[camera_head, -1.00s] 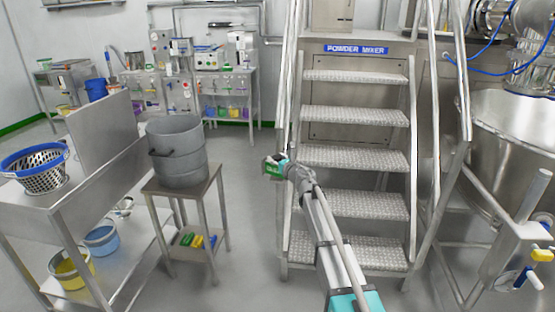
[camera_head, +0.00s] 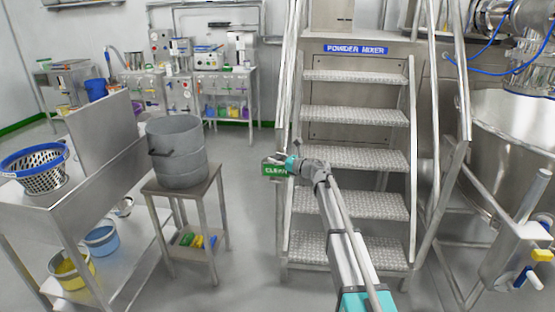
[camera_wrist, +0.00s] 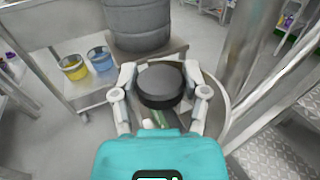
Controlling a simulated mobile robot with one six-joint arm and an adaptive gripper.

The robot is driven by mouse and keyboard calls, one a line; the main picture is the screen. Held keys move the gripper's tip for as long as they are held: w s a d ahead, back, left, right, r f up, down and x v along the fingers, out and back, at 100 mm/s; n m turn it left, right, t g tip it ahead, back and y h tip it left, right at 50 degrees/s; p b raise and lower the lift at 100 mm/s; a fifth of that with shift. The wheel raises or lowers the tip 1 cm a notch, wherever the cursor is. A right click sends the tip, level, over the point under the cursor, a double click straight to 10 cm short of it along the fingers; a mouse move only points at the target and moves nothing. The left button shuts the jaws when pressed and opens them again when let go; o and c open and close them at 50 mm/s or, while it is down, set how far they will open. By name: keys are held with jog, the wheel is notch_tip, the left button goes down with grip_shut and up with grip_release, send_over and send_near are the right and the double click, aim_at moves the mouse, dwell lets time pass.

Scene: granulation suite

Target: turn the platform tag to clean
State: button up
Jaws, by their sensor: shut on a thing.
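The platform tag (camera_head: 275,169) is a green plate with white lettering that reads CLEAN, facing the head camera beside the left rail of the platform stairs. My gripper (camera_head: 287,162) is right at the tag's right end. In the wrist view, the fingers of my gripper (camera_wrist: 160,76) are closed around a round black knob (camera_wrist: 161,88). A pale round plate and a sliver of green show below the knob. The rest of the tag is hidden there behind the knob and my gripper.
The metal stairs (camera_head: 354,158) marked POWDER MIXER stand just right of the tag. A grey bucket (camera_head: 178,152) sits on a small steel stand (camera_head: 205,190) to the left. A steel bench (camera_head: 95,195) is farther left. Open floor lies between stand and stairs.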

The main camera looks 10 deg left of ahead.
jog(key=shift+w, duration=0.1)
jog(key=o, duration=1.1)
jog(key=shift+o, duration=0.2)
jog(key=v, duration=1.2)
